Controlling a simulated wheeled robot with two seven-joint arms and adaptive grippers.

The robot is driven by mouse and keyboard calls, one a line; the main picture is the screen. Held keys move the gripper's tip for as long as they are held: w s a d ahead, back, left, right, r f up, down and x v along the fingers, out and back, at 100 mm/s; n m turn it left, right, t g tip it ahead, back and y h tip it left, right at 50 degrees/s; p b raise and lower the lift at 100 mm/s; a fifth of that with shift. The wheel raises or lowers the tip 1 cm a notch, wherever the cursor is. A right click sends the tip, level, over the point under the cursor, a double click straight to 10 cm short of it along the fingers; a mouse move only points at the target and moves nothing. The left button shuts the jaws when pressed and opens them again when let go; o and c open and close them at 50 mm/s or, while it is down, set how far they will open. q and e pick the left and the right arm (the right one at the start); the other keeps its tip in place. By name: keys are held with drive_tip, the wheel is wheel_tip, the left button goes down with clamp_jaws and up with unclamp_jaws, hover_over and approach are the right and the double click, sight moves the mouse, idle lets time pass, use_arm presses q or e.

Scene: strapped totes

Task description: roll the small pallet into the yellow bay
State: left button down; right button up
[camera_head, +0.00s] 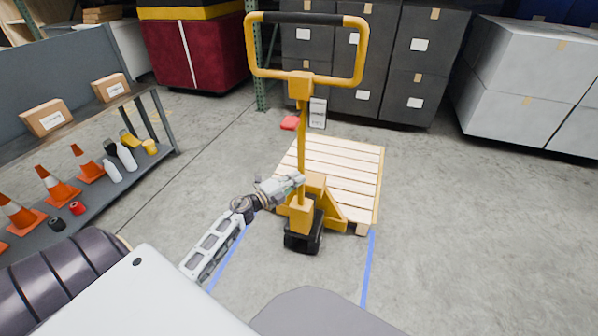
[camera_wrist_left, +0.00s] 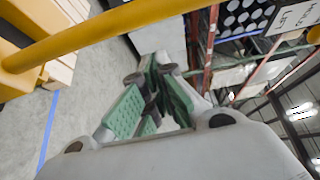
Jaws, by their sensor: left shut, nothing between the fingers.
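The small pallet (camera_head: 345,172), of pale wooden slats, lies on the floor in the middle of the head view. A yellow pallet jack (camera_head: 301,150) stands at its near end, with its forks at the pallet and its looped handle (camera_head: 362,50) raised. My left gripper (camera_head: 299,181) is shut and empty, at the jack's column; I cannot tell whether it touches. In the left wrist view its green-padded fingers (camera_wrist_left: 155,85) are close together, with the jack's yellow bar (camera_wrist_left: 100,33) crossing above them. No yellow bay shows. My right gripper is out of view.
Blue floor lines (camera_head: 368,268) run on both sides of the jack. A grey shelf (camera_head: 150,95) with cones and boxes stands left. Dark stacked totes (camera_head: 408,65) stand behind, pale totes (camera_head: 535,70) at right. Floor at right is clear.

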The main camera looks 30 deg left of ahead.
use_arm(q)
drive_tip(key=shift+w+a+b, duration=0.2)
drive_tip(key=shift+w+a, duration=0.05)
drive_tip(key=shift+w, duration=0.45)
drive_tip(key=shift+w+a+b, duration=0.2)
drive_tip(key=shift+w+a, duration=0.05)
drive_tip(key=shift+w, duration=0.5)
drive_tip(key=shift+w+a+b, duration=0.2)
drive_tip(key=shift+w+a, duration=0.05)
drive_tip(key=shift+w, duration=0.55)
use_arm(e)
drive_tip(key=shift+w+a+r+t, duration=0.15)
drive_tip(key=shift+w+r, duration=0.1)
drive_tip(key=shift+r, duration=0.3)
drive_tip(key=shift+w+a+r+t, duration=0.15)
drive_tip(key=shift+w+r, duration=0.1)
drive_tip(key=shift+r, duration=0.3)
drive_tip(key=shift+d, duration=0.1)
